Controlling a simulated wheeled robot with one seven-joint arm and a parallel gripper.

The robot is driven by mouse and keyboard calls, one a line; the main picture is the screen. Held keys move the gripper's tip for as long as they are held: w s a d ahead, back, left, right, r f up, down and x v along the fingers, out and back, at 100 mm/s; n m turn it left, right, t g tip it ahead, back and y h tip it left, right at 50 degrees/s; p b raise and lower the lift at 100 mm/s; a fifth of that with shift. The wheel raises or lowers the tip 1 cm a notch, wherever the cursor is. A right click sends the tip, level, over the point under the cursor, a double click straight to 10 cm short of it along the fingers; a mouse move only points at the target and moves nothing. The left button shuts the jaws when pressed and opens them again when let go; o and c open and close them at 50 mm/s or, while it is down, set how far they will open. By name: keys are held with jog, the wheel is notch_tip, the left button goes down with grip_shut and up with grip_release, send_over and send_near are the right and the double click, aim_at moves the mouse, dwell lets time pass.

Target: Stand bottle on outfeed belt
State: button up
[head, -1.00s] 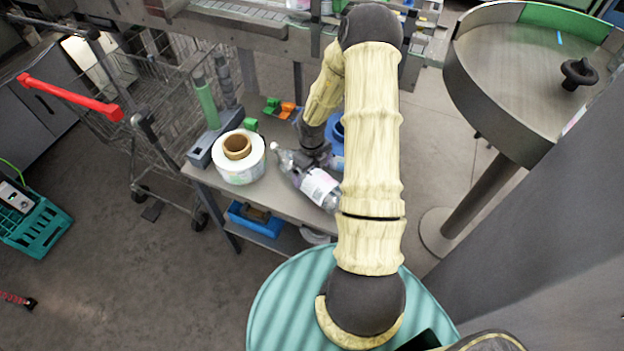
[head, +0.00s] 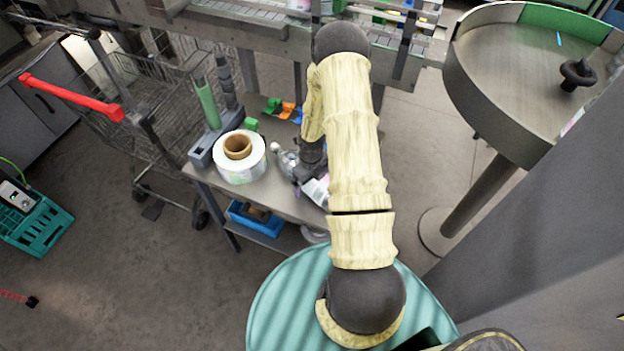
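A clear bottle (head: 287,158) with a white label lies on its side on the small grey table. Its capped neck points to the upper left, and its lower part is partly hidden by my gripper and arm. My gripper (head: 304,174) is right at the bottle's middle, pointing down over it. Its fingers are too small and covered to tell whether they are open or closed on it. A conveyor with a pale slatted belt (head: 236,14) runs along the top of the view, beyond the table; I cannot tell whether it is the outfeed belt.
A label roll (head: 240,170) stands left of the bottle, beside a grey holder with a green tube (head: 207,103). Green and orange pieces (head: 288,109) lie at the table's back. A wire cart (head: 155,110) stands left; a round table (head: 510,75) stands right.

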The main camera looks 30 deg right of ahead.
jog(key=shift+s+d+r, duration=0.1)
jog(key=c, duration=1.8)
jog(key=shift+d, duration=0.1)
jog(key=shift+c, duration=1)
jog(key=shift+r, duration=0.1)
notch_tip(320, 180, up, 10)
jog(key=shift+f, duration=0.1)
jog(key=shift+w, duration=0.2)
